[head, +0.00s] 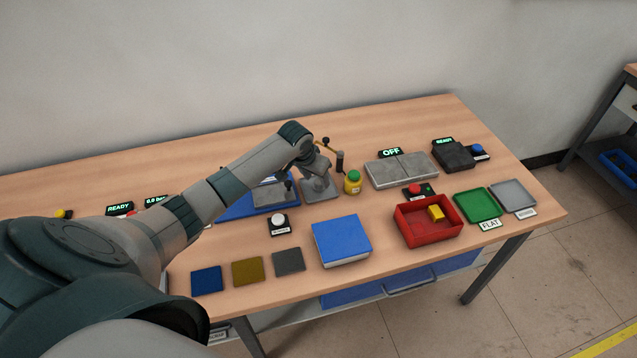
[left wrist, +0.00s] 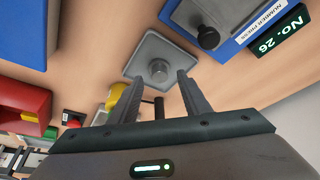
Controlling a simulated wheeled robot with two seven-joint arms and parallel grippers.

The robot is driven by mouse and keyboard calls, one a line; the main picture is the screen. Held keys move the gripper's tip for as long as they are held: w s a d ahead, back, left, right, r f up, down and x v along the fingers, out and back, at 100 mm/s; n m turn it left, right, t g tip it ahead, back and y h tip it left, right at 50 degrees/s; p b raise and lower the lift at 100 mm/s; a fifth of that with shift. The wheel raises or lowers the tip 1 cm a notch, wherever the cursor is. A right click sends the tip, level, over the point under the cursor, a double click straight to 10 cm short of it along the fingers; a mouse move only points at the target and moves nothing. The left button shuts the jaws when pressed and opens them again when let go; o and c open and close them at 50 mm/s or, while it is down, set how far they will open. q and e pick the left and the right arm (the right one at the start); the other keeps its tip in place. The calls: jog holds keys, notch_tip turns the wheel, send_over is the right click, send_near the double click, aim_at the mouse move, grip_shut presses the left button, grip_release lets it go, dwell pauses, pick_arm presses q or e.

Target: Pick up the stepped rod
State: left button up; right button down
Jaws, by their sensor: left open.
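A grey round stepped piece, which looks like the stepped rod (left wrist: 158,69), stands on a square grey plate (left wrist: 172,52) in the left wrist view, seen nearly end-on. In the head view the plate (head: 318,194) lies at the middle of the table, and my gripper mostly hides the rod. My left gripper (head: 316,178) is over the plate and points down. In the left wrist view its two fingers (left wrist: 160,77) are apart, with the rod's top showing between and just beyond the tips. Nothing is held. My right gripper is not in view.
Close right of the gripper stand a black post (head: 340,162) and a yellow bottle with a green cap (head: 352,183). A blue-based number press (head: 235,205) is at left. A blue box (head: 341,240) and red tray (head: 429,235) lie in front.

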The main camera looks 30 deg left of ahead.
pick_arm(q)
jog(key=shift+x, duration=1)
jog(key=shift+r, duration=0.1)
grip_shut()
